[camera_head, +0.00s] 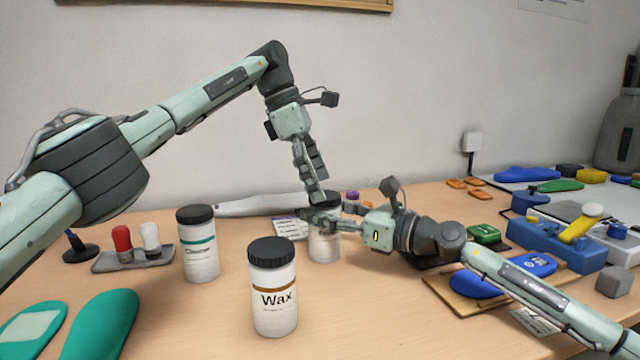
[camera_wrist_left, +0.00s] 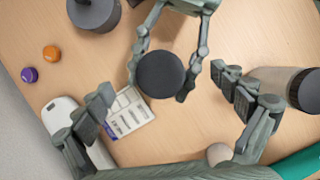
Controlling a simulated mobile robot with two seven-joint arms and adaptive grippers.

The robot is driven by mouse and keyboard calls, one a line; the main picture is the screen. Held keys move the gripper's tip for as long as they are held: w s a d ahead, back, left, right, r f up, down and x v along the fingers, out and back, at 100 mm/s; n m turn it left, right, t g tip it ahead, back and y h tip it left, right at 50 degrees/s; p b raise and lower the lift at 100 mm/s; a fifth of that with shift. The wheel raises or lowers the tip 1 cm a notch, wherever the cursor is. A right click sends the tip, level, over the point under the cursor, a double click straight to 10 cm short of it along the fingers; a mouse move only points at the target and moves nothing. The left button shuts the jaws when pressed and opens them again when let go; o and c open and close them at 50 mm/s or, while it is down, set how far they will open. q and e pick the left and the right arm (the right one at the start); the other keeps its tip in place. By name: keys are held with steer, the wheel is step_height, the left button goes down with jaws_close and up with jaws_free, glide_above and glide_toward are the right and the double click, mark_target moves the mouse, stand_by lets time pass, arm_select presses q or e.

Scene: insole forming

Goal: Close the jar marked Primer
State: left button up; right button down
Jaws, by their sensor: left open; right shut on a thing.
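A white jar (camera_head: 325,243) stands on the table at the middle, its label mostly hidden, so I cannot read its name. A black lid (camera_wrist_left: 160,75) shows over it from above; I cannot tell how tightly it sits. My right gripper (camera_head: 326,224) reaches in from the right and is shut on this jar, with its fingers on either side in the left wrist view. My left gripper (camera_wrist_left: 168,105) is open above the jar. Its fingers are spread wide on both sides of the lid, apart from it. In the head view the left gripper (camera_head: 318,196) hides part of the lid.
The Wax jar (camera_head: 274,292) stands in front, and another black-lidded jar (camera_head: 198,245) with a green band stands to the left. A label card (camera_head: 290,229) lies behind. A grey holder (camera_head: 132,260) and green insoles (camera_head: 100,325) are at left. Blue tools (camera_head: 560,240) crowd the right.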

arm_select(q)
steer(key=shift+r, duration=0.1)
steer(key=v, duration=0.5)
steer(key=a, duration=1.2)
steer(key=shift+w, duration=0.25)
arm_select(e)
steer(key=c, duration=0.6)
jaws_free()
steer(key=v, duration=1.2)
